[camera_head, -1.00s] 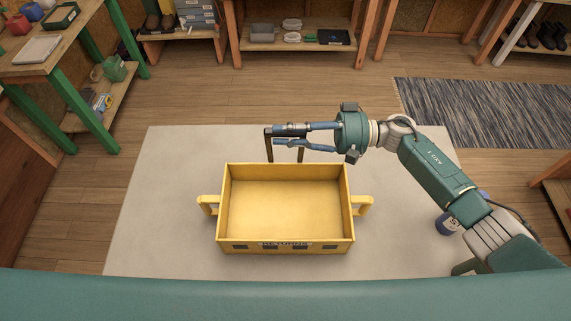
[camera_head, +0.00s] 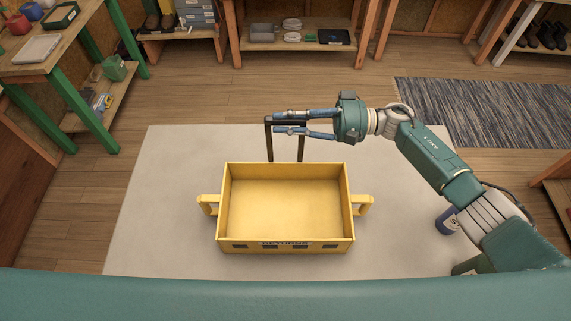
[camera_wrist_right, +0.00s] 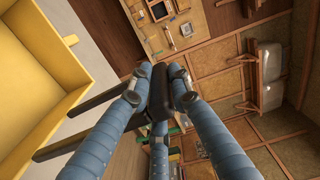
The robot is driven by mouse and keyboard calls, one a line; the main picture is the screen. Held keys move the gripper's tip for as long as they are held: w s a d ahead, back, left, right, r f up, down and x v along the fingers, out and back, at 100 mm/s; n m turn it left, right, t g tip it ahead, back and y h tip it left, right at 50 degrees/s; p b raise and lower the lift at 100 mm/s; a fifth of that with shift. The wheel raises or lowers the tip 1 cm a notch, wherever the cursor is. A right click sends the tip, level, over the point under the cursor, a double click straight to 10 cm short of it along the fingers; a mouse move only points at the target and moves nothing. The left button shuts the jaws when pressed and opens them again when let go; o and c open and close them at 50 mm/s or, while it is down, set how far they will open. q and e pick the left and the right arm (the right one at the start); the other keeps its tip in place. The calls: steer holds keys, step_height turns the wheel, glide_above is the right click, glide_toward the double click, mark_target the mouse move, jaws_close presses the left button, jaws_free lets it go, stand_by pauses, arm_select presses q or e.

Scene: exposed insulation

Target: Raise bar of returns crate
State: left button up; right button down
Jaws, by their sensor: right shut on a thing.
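The yellow returns crate (camera_head: 285,246) stands on the pale mat, open at the top and empty, with a label on its near wall. A dark U-shaped bar (camera_head: 270,148) stands upright behind its far wall on two posts. My right gripper (camera_head: 279,121) reaches in from the right, its blue fingers shut around the top crosspiece. In the right wrist view the fingers (camera_wrist_right: 158,95) close on the dark bar (camera_wrist_right: 75,143), and the crate (camera_wrist_right: 45,75) shows at the left. The fingers partly hide the crosspiece. My left gripper is out of view.
A blue container (camera_head: 447,221) stands at the right, partly behind my arm. Shelves (camera_head: 290,55) line the back, a green-legged table (camera_head: 50,65) stands at the left, and a dark striped rug (camera_head: 480,110) lies at the right.

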steer(key=shift+w+m, duration=0.3)
steer(key=shift+w, duration=0.15)
steer(key=shift+w+m+b, duration=0.6)
steer(key=shift+w, duration=0.45)
steer(key=shift+w+f+m, duration=0.1)
steer(key=shift+w+m, duration=0.4)
steer(key=shift+w, duration=0.3)
steer(key=c, duration=1.6)
jaws_free()
steer(key=shift+c, duration=0.2)
steer(key=d, duration=1.2)
